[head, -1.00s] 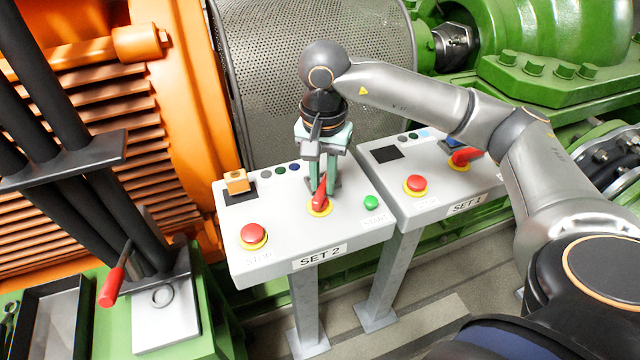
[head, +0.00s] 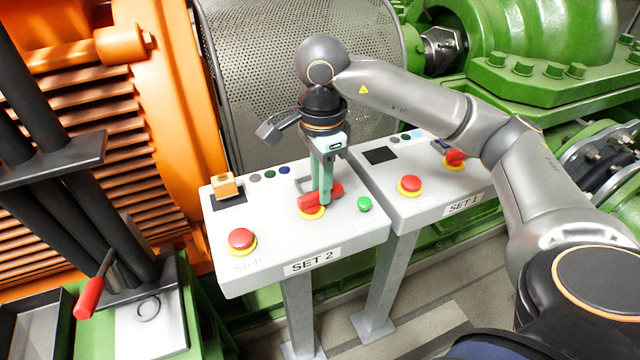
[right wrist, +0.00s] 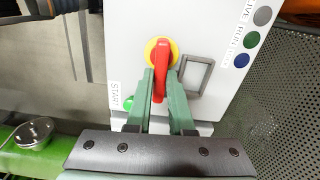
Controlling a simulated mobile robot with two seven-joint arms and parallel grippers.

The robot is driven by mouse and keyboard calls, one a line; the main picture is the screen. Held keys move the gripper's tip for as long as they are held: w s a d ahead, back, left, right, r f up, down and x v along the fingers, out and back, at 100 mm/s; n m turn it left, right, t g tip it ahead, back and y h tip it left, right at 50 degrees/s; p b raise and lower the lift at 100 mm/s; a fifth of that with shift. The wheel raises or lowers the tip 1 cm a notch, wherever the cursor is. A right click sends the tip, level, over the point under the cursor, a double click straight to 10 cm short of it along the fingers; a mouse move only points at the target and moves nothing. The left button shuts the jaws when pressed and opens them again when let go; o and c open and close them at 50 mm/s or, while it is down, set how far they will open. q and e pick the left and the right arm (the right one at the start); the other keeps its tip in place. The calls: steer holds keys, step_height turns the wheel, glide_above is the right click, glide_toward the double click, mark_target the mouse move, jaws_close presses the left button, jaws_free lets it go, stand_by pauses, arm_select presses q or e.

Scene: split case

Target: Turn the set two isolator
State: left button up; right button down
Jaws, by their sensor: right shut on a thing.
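The set two isolator is a red handle (head: 308,202) on a round yellow base (head: 311,213), on the grey-white panel labelled SET 2 (head: 312,262). In the head view the handle lies roughly left to right across its base. My right gripper (head: 323,196) points down onto it and is shut on it. In the right wrist view the red handle (right wrist: 159,88) sits between the two green fingers of the gripper (right wrist: 160,78), with the yellow base (right wrist: 150,48) showing around it. My left gripper is not in view.
On the SET 2 panel are a red stop button (head: 240,239), a green start button (head: 364,204) and an orange block (head: 225,187). The SET 1 panel (head: 408,205) with its own red isolator (head: 455,158) stands close on the right. A perforated guard (head: 270,80) rises behind.

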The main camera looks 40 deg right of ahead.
steer(key=shift+m, duration=0.4)
steer(key=c, duration=0.8)
jaws_free()
step_height(320, 180, up, 13)
steer(key=p, duration=0.3)
steer(key=shift+f, duration=0.2)
steer(key=shift+s, duration=0.1)
